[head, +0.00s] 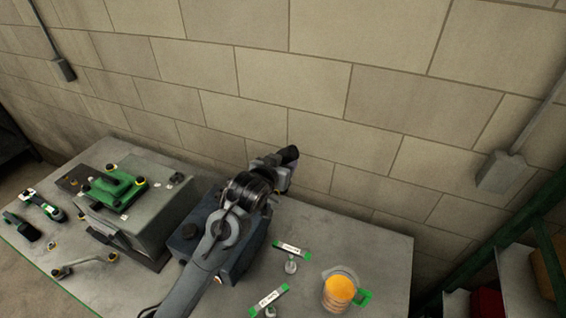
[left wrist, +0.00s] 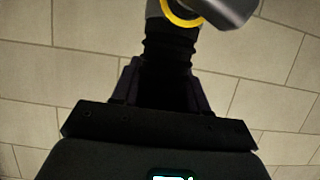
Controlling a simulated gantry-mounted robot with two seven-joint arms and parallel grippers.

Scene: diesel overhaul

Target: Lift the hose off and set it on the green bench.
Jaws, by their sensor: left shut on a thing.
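My left arm reaches up from the bottom of the head view, and its gripper (head: 274,166) is over the back of the bench, in front of the wall. In the left wrist view the gripper (left wrist: 168,88) is shut on the hose (left wrist: 168,52), a black ribbed piece with a yellow ring and a grey end at the top. In the head view a dark end of the hose (head: 290,154) shows past the gripper; the rest is largely hidden. The bench (head: 375,240) has a grey top with green edging. My right gripper is in neither view.
A grey block with a green part (head: 113,188) stands on the bench at left, with tools around it. A dark blue-grey block (head: 190,232) sits under my arm. Bare bench top lies behind the jug.

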